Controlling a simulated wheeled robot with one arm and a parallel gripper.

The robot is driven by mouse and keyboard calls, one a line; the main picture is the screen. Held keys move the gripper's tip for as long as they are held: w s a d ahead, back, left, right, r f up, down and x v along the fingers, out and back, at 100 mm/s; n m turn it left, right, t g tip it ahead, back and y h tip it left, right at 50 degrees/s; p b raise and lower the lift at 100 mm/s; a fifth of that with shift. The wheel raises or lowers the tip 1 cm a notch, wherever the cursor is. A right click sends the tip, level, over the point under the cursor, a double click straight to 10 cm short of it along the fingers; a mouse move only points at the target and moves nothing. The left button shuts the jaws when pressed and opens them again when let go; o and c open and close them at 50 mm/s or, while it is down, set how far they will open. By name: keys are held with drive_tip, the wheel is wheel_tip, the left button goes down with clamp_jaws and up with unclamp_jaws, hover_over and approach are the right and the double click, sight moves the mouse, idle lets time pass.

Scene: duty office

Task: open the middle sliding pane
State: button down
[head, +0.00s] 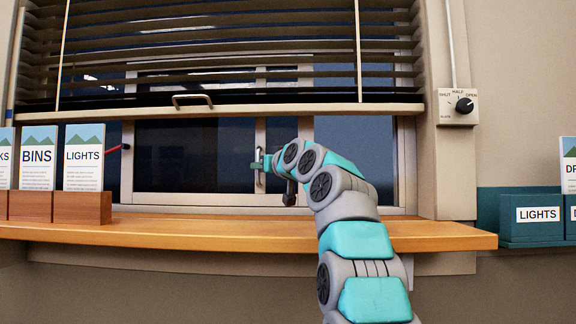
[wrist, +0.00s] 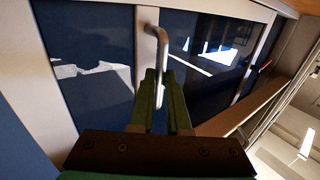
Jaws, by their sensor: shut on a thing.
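The sliding pane (head: 190,160) is dark glass in a pale frame, below the blind in the head view. An upright metal bar handle (head: 259,181) is on its right-hand frame strip. The handle also shows in the wrist view (wrist: 162,45), rising beyond the fingertips. My gripper (head: 264,165) reaches the handle from the right, with my arm partly covering the glass behind. In the wrist view my gripper's green fingers (wrist: 163,88) are closed around the lower part of the handle, which they partly hide.
A slatted blind (head: 220,80) with a bottom-rail handle (head: 192,100) hangs over the upper window. A wooden counter (head: 220,231) runs below. Sign cards in a wooden holder (head: 80,207) stand at left. A dial (head: 464,105) is on the right wall. A red-tipped handle (head: 119,148) is at left.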

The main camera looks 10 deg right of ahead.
drive_tip(key=shift+w+a, duration=0.3)
drive_tip(key=shift+a, duration=0.7)
drive_tip(key=shift+w+a, duration=0.25)
drive_tip(key=shift+a, duration=0.7)
drive_tip(key=c, duration=0.9)
unclamp_jaws()
drive_tip(key=shift+s+d, duration=0.15)
drive_tip(key=b+v, duration=0.2)
drive_tip(key=v, duration=0.5)
drive_tip(key=shift+s, duration=0.25)
